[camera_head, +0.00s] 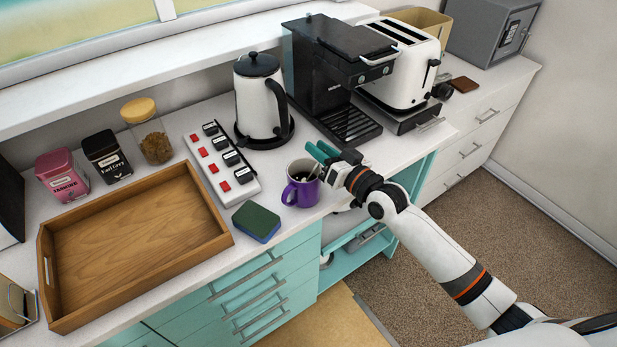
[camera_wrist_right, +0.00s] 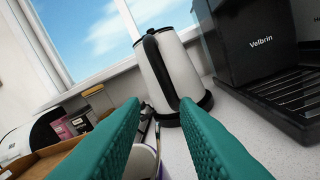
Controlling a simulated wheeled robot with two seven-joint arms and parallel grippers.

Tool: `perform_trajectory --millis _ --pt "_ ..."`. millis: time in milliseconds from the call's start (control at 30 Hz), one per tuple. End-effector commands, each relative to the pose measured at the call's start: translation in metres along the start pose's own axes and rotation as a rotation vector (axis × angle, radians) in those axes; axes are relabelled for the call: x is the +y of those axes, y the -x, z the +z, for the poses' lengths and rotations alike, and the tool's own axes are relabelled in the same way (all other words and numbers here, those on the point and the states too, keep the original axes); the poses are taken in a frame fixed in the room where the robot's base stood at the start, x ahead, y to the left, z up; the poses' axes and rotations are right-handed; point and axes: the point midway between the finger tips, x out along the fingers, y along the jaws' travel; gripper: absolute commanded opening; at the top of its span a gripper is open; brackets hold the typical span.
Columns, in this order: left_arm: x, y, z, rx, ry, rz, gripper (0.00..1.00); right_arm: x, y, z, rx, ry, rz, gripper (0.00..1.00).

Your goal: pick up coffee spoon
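The coffee spoon (camera_head: 314,172) leans in a purple mug (camera_head: 303,194) with dark contents, near the counter's front edge; only part of its thin light handle shows. My right gripper (camera_head: 320,152), with teal fingers, is just above and beside the mug's right rim in the head view. In the right wrist view the two fingers (camera_wrist_right: 162,106) are apart, with a clear gap between them. A thin upright piece, seemingly the spoon's handle, and part of the mug (camera_wrist_right: 143,160) show low in that gap. Contact between fingers and spoon cannot be made out. My left gripper is out of view.
A white kettle (camera_head: 259,100) and black coffee machine (camera_head: 325,75) stand behind the mug. A sponge (camera_head: 256,221), a white strip with red switches (camera_head: 220,165) and a wooden tray (camera_head: 215,238) lie to the left. A toaster (camera_head: 402,68) stands at the back right.

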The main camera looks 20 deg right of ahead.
Motion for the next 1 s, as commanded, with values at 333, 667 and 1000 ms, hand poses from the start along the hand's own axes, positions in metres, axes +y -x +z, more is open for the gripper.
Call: perform_trajectory --millis 333,667,1000 --pt "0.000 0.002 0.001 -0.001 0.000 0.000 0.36 0.000 -0.009 -0.001 0.000 0.000 0.000 0.26" --pt "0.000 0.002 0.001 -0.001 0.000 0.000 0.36 0.000 -0.008 -0.001 0.000 0.000 0.000 0.00" --pt "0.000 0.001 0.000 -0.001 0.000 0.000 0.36 0.007 -0.009 0.014 -0.004 0.000 0.003 0.00"
